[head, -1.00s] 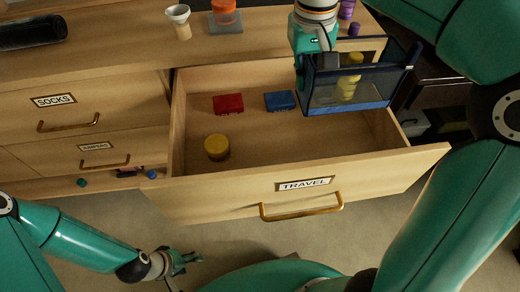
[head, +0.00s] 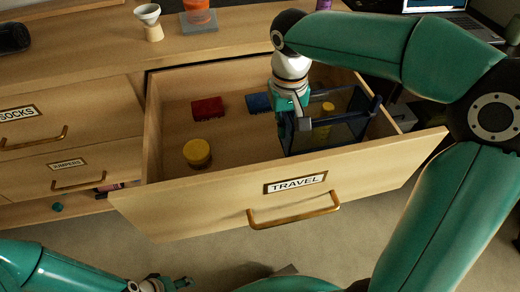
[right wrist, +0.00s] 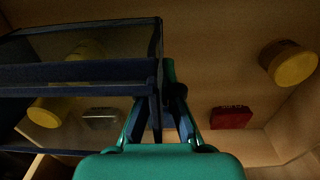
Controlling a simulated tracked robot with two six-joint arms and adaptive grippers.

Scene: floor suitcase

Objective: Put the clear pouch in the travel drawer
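The clear pouch (head: 345,133), see-through with dark blue edges, is in the right part of the open travel drawer (head: 228,198), below the front panel's top edge in places. My right gripper (head: 292,112) is shut on the pouch's left edge. In the right wrist view the pouch (right wrist: 75,73) spreads left from the fingers (right wrist: 160,115). Yellow shapes show through it; I cannot tell if they are inside it or behind it. Whether the pouch touches the drawer floor is hidden. My left gripper (head: 176,283) is low at the picture's bottom edge, its fingers apart and empty.
In the drawer lie a yellow-lidded jar (head: 197,153), a red block (head: 207,109) and a blue block (head: 258,103), left of the pouch. The socks drawer (head: 50,115) is shut. A white cup-like thing (head: 149,22) and an orange one (head: 197,12) stand on top.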

